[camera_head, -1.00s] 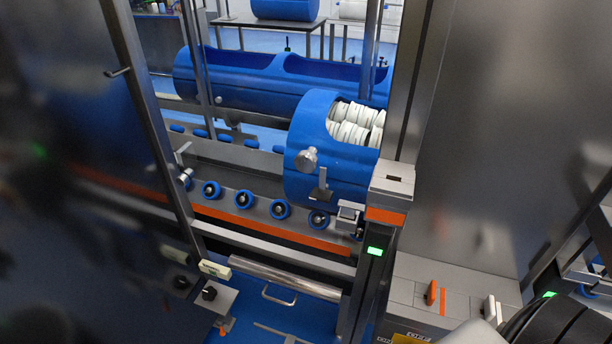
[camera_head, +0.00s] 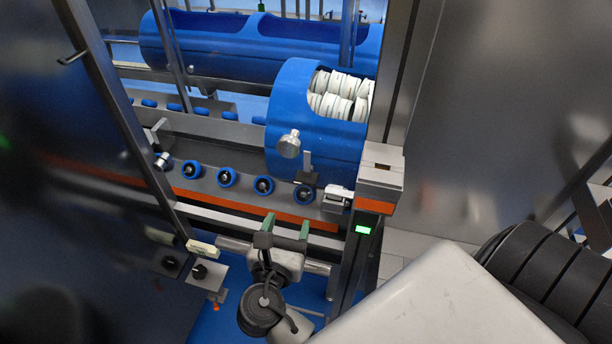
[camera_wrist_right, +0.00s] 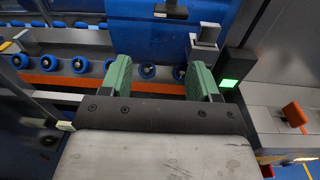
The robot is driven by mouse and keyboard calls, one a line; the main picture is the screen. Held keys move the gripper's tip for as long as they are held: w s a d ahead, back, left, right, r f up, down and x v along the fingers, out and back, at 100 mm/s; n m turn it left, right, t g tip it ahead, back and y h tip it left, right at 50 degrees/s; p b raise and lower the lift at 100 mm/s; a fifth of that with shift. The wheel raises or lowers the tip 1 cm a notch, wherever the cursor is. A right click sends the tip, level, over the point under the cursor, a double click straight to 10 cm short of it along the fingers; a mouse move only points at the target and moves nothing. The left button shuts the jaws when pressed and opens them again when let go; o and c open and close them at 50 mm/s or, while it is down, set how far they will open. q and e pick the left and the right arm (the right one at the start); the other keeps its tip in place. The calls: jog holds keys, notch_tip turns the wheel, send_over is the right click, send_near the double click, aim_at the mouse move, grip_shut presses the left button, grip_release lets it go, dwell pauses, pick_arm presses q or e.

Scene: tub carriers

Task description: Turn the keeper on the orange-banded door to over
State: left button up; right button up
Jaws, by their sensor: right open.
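The dark steel door (camera_head: 60,215) stands at the left of the head view, with an orange band (camera_head: 90,172) across it. A small steel block (camera_head: 338,197) sits at the right end of the roller bed, beside a post block with an orange band (camera_head: 375,206). I cannot tell which fitting is the keeper. My right gripper (camera_head: 286,224) is open and empty, with green fingers pointing toward the roller bed. In the right wrist view the gripper (camera_wrist_right: 161,80) shows a clear gap between its fingers. An orange lever (camera_wrist_right: 293,114) is at the right there. My left gripper is not in view.
A blue tub (camera_head: 320,130) holding white discs stands above the blue rollers (camera_head: 226,178), with a larger blue tub (camera_head: 230,45) behind. A green light (camera_head: 363,229) glows on the post. A black knob (camera_head: 199,270) sits on a plate at lower left.

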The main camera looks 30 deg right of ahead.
aim_at(306, 178)
jog(key=shift+h, duration=0.5)
jog(key=p+x, duration=0.1)
jog(key=x, duration=0.2)
jog(key=r+p+x, duration=0.1)
jog(key=x, duration=0.2)
jog(key=r+p+x, duration=0.1)
jog(key=x, duration=0.3)
jog(key=shift+s+d+r, duration=0.1)
jog(key=shift+s+d, duration=0.2)
jog(key=shift+w+d, duration=0.2)
jog(key=shift+d, duration=0.05)
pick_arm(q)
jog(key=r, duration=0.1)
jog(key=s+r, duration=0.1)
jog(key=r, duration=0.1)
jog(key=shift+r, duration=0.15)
pick_arm(e)
jog(key=c, duration=1)
